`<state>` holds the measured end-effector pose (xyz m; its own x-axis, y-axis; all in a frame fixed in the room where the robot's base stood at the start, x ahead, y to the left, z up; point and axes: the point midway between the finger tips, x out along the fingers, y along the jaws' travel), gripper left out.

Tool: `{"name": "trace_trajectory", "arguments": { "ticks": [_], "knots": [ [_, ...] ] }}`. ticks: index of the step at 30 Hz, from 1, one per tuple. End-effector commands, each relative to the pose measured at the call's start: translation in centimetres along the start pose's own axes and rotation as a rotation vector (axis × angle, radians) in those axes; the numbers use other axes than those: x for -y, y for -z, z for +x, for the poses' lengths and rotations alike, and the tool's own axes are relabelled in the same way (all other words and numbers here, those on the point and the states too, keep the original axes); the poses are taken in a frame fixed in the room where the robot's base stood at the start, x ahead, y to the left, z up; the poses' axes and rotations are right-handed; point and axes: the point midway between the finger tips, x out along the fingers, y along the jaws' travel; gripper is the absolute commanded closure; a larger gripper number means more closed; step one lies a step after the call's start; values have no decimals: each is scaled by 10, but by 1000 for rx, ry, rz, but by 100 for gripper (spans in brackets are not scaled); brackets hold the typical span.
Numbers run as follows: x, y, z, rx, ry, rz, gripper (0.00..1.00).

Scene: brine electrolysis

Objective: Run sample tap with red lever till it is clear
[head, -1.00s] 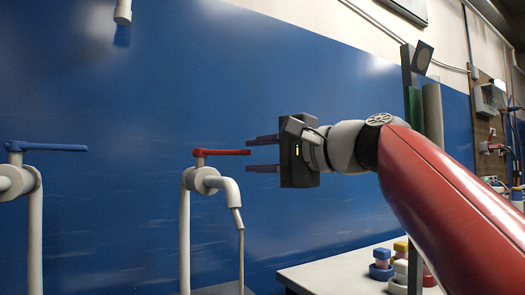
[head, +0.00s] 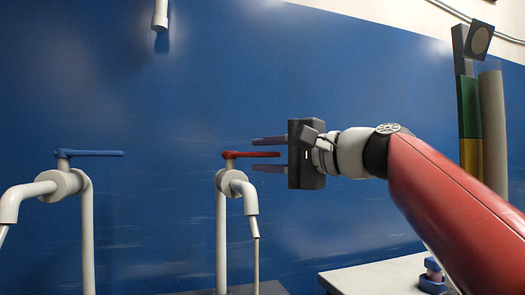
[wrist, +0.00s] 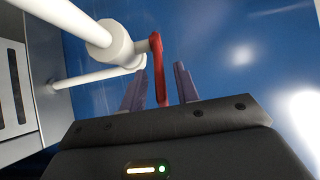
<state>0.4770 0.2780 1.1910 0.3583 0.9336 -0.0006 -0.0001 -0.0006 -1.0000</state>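The sample tap with the red lever (head: 251,154) has a white pipe body (head: 232,182) and a downturned spout. The red lever lies level and points right, toward my gripper (head: 268,154). My gripper is open, with one finger above the lever's tip and one below it in the head view. In the wrist view the red lever (wrist: 158,68) reaches between the two spread fingers (wrist: 160,92), and gaps show on both sides. A thin stream or tube (head: 256,262) hangs below the spout; I cannot tell its clarity.
A second tap with a blue lever (head: 95,153) stands to the left. A blue wall panel (head: 330,70) is behind. A white bench (head: 375,276) is at lower right, with a blue-based item (head: 432,278) on it. A stacked light column (head: 469,110) stands at right.

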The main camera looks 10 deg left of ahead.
Motion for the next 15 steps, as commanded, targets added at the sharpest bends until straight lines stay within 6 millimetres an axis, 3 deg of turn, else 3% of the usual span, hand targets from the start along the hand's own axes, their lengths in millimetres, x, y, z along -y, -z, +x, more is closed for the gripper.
{"name": "trace_trajectory", "arguments": {
  "ticks": [4,12,15],
  "knots": [
    [1,-1,10,1,0,0,69],
    [0,0,12,0,1,0,69],
    [0,0,12,0,1,0,82]
  ]
}}
